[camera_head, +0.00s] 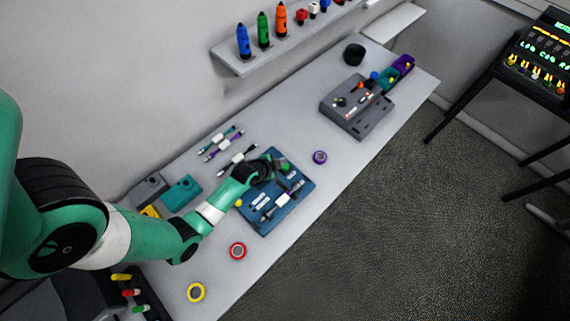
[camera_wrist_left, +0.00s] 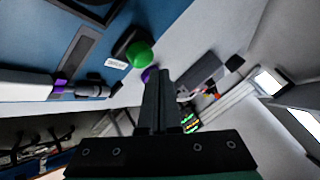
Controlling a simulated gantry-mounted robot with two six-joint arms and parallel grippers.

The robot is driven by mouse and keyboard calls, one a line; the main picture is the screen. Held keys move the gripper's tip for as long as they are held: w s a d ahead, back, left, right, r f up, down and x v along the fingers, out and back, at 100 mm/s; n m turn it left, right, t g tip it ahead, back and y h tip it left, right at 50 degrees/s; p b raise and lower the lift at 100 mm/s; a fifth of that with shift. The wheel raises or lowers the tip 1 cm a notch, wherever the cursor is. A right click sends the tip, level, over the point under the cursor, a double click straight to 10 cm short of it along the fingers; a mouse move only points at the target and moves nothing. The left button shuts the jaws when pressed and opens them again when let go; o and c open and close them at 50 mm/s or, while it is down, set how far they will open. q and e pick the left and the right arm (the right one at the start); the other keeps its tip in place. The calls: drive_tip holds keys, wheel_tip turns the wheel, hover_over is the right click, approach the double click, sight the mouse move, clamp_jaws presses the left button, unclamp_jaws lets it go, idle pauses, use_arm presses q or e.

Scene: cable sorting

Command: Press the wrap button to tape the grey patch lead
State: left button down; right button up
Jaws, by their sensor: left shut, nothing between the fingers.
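My left gripper (camera_head: 278,165) is over the far part of the blue board (camera_head: 268,229), with its fingers shut and empty. In the left wrist view its closed fingers (camera_wrist_left: 160,98) point towards a green button (camera_wrist_left: 138,54) on a dark base with a small white label. The button also shows in the head view (camera_head: 287,168), close by the gripper; I cannot tell whether they touch. A lead with a pale sleeve and purple band (camera_head: 290,196) lies on the board, and its end shows in the left wrist view (camera_wrist_left: 62,88). My right gripper is not in view.
Several leads (camera_head: 221,143) lie behind the board. A teal box (camera_head: 181,194) stands to its left. A grey tray (camera_head: 347,117) stands at right. Table between tray and board is mostly clear.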

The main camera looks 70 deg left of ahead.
use_arm(q)
drive_tip(key=shift+f, duration=0.1)
idle(0.3)
drive_tip(key=shift+f+b, duration=0.35)
drive_tip(key=shift+b, duration=0.05)
drive_tip(key=shift+f+b, duration=0.5)
drive_tip(key=shift+f, duration=0.15)
idle(0.6)
drive_tip(key=shift+r, duration=0.15)
drive_tip(key=shift+r+p, duration=0.95)
drive_tip(key=shift+p, duration=0.05)
drive_tip(key=shift+r, duration=0.1)
wheel_tip(320, 180, up, 6)
drive_tip(key=p, duration=0.5)
drive_tip(key=shift+p, duration=0.4)
